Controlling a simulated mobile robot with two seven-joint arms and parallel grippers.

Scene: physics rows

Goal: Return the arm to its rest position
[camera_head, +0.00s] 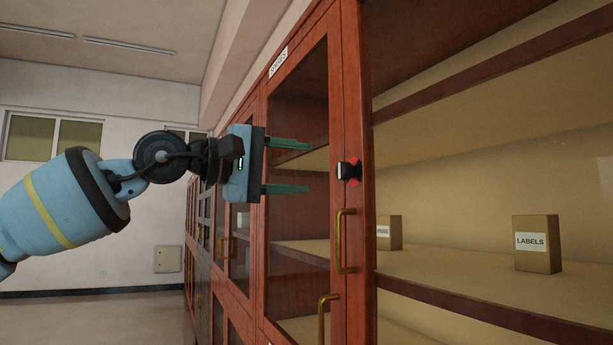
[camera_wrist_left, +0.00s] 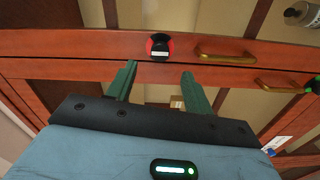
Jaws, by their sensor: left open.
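My left gripper (camera_head: 287,166) reaches in from the left, its two green fingers apart and empty. It also shows in the left wrist view (camera_wrist_left: 160,86). The fingers point toward a red-brown wooden cabinet (camera_head: 354,90). Just beyond the fingertips is a small black device with red parts (camera_head: 349,170) on the cabinet frame; it also shows in the left wrist view (camera_wrist_left: 159,46). The gripper appears apart from it. My left arm (camera_head: 70,205) is stretched out, blue with a yellow band. My right gripper is in neither view.
Brass handles (camera_head: 342,240) stick out from the cabinet front near the gripper. A box marked LABELS (camera_head: 537,244) and another box (camera_head: 389,232) stand on a shelf (camera_head: 450,272). More cabinets (camera_head: 240,235) continue along the wall. The room at left has free floor (camera_head: 100,320).

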